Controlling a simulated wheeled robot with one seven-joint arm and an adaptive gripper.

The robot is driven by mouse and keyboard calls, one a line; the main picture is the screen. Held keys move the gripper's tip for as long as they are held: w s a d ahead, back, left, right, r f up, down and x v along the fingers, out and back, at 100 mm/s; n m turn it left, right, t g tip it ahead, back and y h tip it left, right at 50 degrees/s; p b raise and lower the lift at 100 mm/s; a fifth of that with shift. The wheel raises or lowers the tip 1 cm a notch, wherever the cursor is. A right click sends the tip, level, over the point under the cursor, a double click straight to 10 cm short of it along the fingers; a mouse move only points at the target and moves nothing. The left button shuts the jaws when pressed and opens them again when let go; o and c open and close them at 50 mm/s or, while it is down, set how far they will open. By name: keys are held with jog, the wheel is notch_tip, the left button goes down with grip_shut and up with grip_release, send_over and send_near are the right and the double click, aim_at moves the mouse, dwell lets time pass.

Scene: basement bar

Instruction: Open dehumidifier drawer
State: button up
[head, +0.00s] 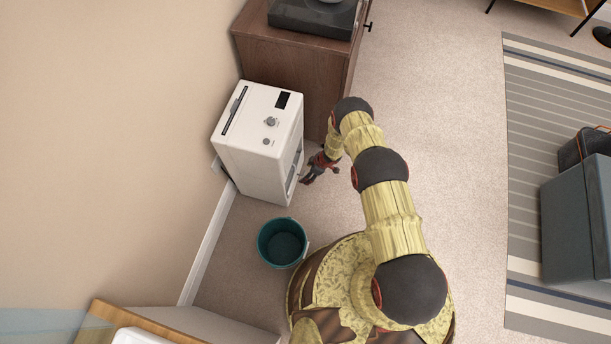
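The dehumidifier (259,142) is a white box on the carpet, standing against the wall.
A teal bucket (282,243) stands on the carpet below the dehumidifier. A brown wooden cabinet (290,67) stands behind it, close to my arm. A striped rug (535,135) with a grey-blue box (575,225) lies to the right. Carpet between arm and rug is clear.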

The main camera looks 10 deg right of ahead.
jog(key=b+x, duration=0.1)
jog(key=x, duration=0.2)
jog(key=shift+c, duration=0.7)
jog(key=c, duration=1.5)
grip_shut()
